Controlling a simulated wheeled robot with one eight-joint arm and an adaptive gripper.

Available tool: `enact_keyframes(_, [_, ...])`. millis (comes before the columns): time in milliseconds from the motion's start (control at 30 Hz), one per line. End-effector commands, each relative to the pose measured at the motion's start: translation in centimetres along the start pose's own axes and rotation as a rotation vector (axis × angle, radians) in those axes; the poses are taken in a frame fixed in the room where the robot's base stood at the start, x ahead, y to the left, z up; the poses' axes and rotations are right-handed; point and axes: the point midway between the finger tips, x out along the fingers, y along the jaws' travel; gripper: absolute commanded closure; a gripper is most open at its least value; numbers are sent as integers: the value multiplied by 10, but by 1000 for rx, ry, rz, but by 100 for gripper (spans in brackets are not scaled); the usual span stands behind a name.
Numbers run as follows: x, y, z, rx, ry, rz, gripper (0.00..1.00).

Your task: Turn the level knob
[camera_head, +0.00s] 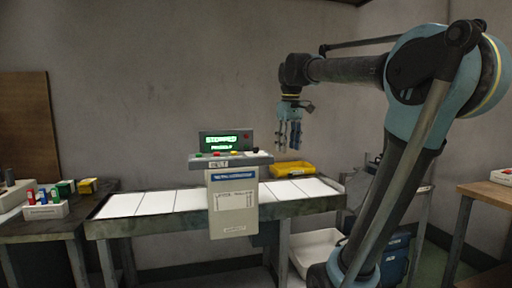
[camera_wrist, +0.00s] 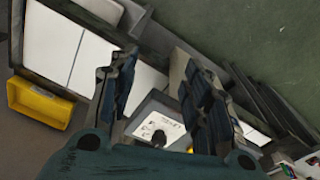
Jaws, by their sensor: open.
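The control box (camera_head: 231,160) stands at the middle of the long table, with a row of small coloured buttons on its sloped top. A small dark knob (camera_head: 255,151) sits at the right end of that row. In the wrist view a dark round knob (camera_wrist: 158,138) shows on a pale labelled panel (camera_wrist: 146,124), between my fingers and low in the picture. My gripper (camera_head: 290,143) is open and empty, pointing down, above and to the right of the control box. It is apart from the knob. The knob's pointer direction is too small to tell.
A lit green display (camera_head: 225,141) rises behind the buttons. White boards cover the long table (camera_head: 115,228). A side table (camera_head: 40,230) at left holds coloured items.

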Motion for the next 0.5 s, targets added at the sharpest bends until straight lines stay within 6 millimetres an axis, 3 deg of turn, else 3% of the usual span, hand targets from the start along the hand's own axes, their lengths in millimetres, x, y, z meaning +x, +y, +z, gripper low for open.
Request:
enact_keyframes(100, [-36,-1,-40,-89,-14,-10,55])
enact_keyframes(300, [-86,-8,-100,-237,-37,-26,55])
enact_keyframes(500, [-120,-20,-146,-361,-56,-40,55])
